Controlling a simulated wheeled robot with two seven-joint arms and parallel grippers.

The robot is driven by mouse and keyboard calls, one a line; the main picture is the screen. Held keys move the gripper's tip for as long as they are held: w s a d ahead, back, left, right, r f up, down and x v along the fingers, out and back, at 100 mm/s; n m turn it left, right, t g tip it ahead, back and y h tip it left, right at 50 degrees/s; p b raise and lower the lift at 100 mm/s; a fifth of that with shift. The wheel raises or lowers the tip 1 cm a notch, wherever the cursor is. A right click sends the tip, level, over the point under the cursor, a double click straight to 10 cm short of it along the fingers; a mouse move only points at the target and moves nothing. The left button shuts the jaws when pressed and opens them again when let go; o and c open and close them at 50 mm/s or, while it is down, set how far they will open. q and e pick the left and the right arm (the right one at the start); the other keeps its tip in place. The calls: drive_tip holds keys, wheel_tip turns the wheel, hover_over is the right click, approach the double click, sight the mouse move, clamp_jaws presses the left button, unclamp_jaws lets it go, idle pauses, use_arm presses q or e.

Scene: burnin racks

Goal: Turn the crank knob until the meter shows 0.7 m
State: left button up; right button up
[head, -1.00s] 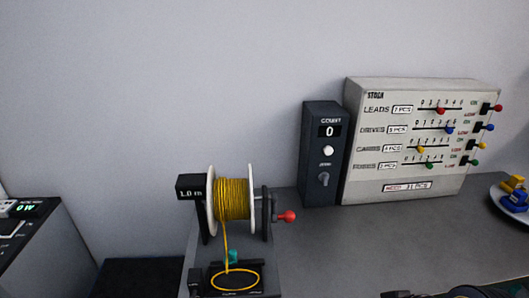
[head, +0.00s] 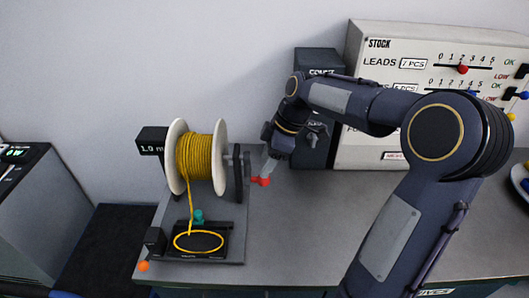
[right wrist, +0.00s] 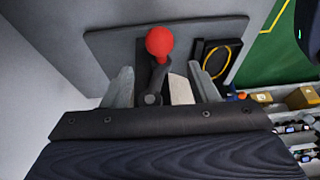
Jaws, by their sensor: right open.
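The red crank knob (head: 261,181) is on the right side of a spool of yellow cord (head: 201,156). The meter (head: 152,147) at the spool's upper left reads 1.0 m. My right gripper (head: 269,165) reaches down at the crank. In the right wrist view the red knob (right wrist: 160,42) and its dark crank arm show between the two grey fingers of my right gripper (right wrist: 165,85), which are open. The knob appears beyond the fingertips; contact cannot be told. My left gripper is not in view.
A dark counter box (head: 318,62) and a pale stock panel (head: 400,42) stand behind my right arm. A yellow cord loop (head: 199,250) lies on a black pad before the spool. The grey bench (head: 300,240) is clear to the right of the stand.

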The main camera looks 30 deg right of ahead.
drive_tip(key=x, duration=0.6)
drive_tip(key=shift+p, duration=0.3)
drive_tip(key=c, duration=1)
drive_tip(key=shift+w+d+f, duration=0.1)
drive_tip(key=shift+w+d, duration=0.25)
drive_tip(key=shift+w, duration=0.25)
drive_tip(key=shift+w+d, duration=0.35)
drive_tip(key=shift+w, duration=0.25)
drive_tip(key=shift+p, duration=0.3)
drive_tip(key=shift+w+d+r+p, duration=0.25)
drive_tip(key=shift+w+d+p, duration=0.1)
drive_tip(key=shift+w, duration=0.2)
drive_tip(key=shift+w+d+r+p, duration=0.2)
drive_tip(key=shift+w+d+p, duration=0.1)
drive_tip(key=shift+w, duration=0.25)
